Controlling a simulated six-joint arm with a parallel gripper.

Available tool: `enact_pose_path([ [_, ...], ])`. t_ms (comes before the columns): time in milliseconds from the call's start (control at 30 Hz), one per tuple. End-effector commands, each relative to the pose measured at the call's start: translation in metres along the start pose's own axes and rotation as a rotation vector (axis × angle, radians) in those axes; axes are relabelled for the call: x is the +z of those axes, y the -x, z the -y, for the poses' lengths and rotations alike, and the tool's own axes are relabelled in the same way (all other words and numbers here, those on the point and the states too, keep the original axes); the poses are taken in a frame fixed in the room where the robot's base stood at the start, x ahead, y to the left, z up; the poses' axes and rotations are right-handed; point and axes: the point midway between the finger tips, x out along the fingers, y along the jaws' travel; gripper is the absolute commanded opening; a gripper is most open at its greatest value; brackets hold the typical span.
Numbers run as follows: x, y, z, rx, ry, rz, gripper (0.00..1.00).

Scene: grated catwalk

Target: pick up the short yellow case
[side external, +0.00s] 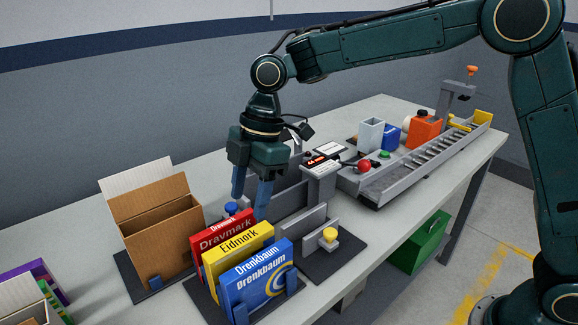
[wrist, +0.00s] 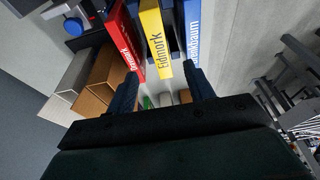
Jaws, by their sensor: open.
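The yellow case (side external: 236,254), marked "Eidmork", stands upright in a dark holder between a red case (side external: 212,240) and a blue case (side external: 256,279). In the wrist view the yellow case (wrist: 156,38) shows its lettered edge, with the red case (wrist: 124,40) to its left and the blue case (wrist: 192,30) to its right. My gripper (side external: 251,195) is open and empty above and behind the row of cases. In the wrist view, the yellow case's lower end lies between the two blue fingers of my gripper (wrist: 160,78) in the picture. I see no contact.
An open cardboard box (side external: 158,235) stands left of the cases. A grey stand with a yellow knob (side external: 330,235) is to their right. The table's front edge is clear.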

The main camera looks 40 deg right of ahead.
Motion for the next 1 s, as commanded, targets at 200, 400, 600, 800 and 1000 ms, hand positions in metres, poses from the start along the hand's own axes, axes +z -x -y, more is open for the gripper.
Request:
enact_pose_path([
  [200,0.001,-0.026,0.001,-0.004,0.0,0.003,0.53],
  [400,0.0,-0.057,0.001,-0.004,0.0,0.002,0.53],
  [600,0.001,-0.076,0.001,-0.002,-0.001,0.002,0.53],
  [800,0.001,-0.081,0.0,0.0,-0.001,0.001,0.53],
  [1000,0.001,-0.085,0.0,-0.001,-0.001,0.002,0.53],
])
